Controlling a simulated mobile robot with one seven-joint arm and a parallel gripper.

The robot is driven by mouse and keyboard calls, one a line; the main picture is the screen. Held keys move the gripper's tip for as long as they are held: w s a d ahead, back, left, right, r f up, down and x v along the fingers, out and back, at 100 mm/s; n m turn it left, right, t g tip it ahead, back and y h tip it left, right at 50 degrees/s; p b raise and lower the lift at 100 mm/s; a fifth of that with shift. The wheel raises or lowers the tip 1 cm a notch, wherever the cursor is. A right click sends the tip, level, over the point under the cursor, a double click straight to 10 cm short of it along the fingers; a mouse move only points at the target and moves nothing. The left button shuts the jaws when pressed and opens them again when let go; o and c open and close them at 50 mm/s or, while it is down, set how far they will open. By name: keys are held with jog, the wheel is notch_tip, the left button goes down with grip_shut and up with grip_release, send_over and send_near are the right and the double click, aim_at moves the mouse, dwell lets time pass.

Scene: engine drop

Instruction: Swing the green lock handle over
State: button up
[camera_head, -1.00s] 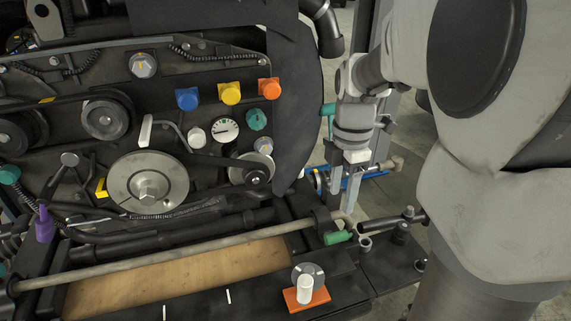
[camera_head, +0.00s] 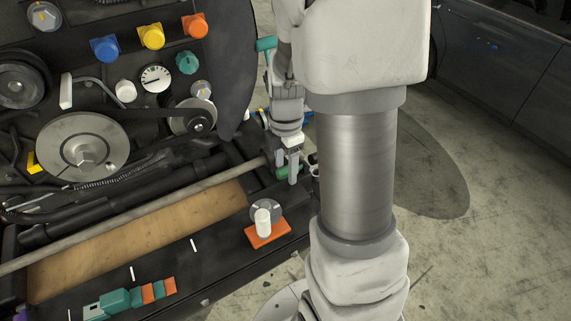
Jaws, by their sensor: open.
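The green lock handle (camera_head: 282,173) shows as a short green grip low at the right end of the long rod, at the machine's right corner. My gripper (camera_head: 292,166) points down right at it, with its jaws open. One pale finger overlaps the handle's right end in this view. I cannot tell whether the fingers touch the handle or only stand around it. Part of the handle and its pivot are hidden behind the fingers.
The long rod (camera_head: 135,217) runs along the machine above a wooden board (camera_head: 140,238). A white knob on an orange base (camera_head: 267,237) stands in front. A teal grip (camera_head: 266,43) sticks out beside my arm. Open floor (camera_head: 480,260) lies to the right.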

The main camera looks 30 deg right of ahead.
grip_shut()
dwell(1.3)
